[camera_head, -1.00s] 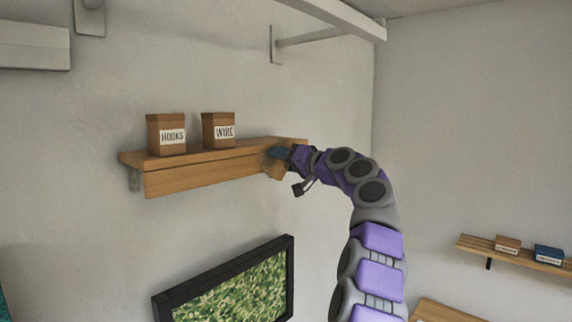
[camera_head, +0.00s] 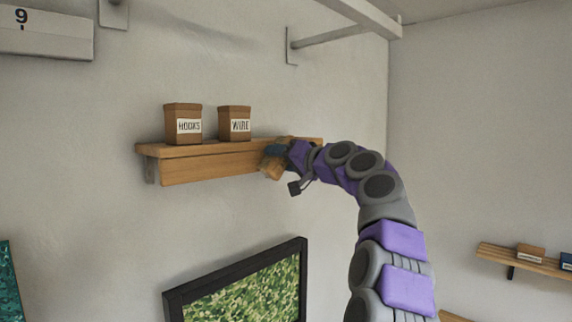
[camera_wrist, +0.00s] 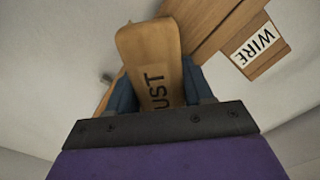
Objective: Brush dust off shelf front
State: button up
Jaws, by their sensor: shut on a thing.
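The wooden shelf (camera_head: 212,166) is fixed to the wall, with a plain wooden front board. My gripper (camera_head: 277,157) is at the right part of the shelf front. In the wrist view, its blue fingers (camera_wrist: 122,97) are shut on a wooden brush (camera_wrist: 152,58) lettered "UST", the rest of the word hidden. The brush also shows in the head view (camera_head: 272,166), in front of the board. I cannot tell whether it touches the board. Its bristles are hidden, and no dust can be made out.
A HOOKS box (camera_head: 184,125) and a WIRE box (camera_head: 235,124) stand on the shelf, left of my gripper. A black-framed picture (camera_head: 240,290) hangs below. A white bracket rail (camera_head: 345,38) is above. Another shelf (camera_head: 525,262) is at the right.

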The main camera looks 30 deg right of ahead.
aim_at(260, 157)
jog(key=shift+s+a+b, duration=0.3)
jog(key=shift+a+b, duration=0.15)
jog(key=shift+a, duration=0.45)
jog(key=shift+s+a+b, duration=0.3)
jog(key=shift+a+b, duration=0.15)
jog(key=shift+a, duration=0.45)
jog(key=b+v, duration=0.2)
jog(key=v, duration=0.4)
jog(key=b+v, duration=0.1)
jog(key=v, duration=0.2)
jog(key=shift+r, duration=0.1)
jog(key=shift+d, duration=0.1)
